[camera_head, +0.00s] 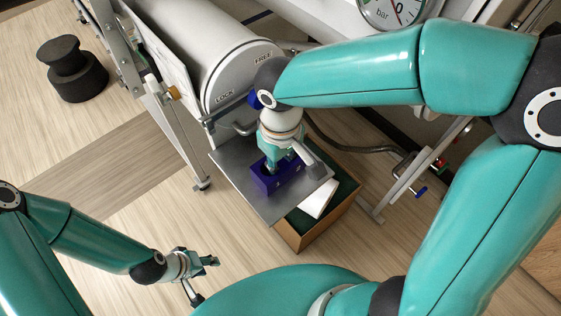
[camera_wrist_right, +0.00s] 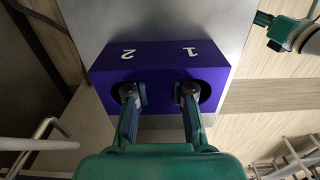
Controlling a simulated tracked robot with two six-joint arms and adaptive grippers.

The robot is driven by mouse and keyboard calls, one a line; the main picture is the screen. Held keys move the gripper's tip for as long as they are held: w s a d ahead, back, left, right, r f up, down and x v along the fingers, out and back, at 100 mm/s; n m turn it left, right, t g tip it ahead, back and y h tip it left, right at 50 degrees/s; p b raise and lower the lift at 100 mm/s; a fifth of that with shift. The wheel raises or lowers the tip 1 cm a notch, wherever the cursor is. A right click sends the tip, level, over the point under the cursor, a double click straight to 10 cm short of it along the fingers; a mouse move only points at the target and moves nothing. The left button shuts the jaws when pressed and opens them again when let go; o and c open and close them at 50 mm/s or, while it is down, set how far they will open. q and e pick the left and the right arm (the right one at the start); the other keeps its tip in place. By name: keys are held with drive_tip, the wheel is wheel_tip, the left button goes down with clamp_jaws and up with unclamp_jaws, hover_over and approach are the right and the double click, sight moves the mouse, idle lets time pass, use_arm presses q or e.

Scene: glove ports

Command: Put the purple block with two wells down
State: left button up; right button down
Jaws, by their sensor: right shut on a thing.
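The purple block with two wells (camera_head: 277,182) is at the grey metal shelf (camera_head: 228,168) in front of the white cylinder. In the right wrist view the block (camera_wrist_right: 160,62) shows white numbers 1 and 2 beside its two wells. My right gripper (camera_head: 279,162) is shut on the block; in the wrist view its two fingers (camera_wrist_right: 160,96) reach into the wells, one in each. I cannot tell whether the block's underside touches the shelf. My left gripper (camera_head: 206,278) is open and empty over the floor at lower left; it also shows in the wrist view (camera_wrist_right: 266,32).
An open cardboard box (camera_head: 298,240) with a dark green inside and a white object (camera_head: 318,198) stands under and right of the shelf. The white cylinder (camera_head: 215,55) is behind. A black weight-like object (camera_head: 72,70) stands on the floor at left.

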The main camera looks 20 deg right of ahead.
drive_tip(key=shift+f, duration=0.1)
drive_tip(key=c, duration=1)
unclamp_jaws()
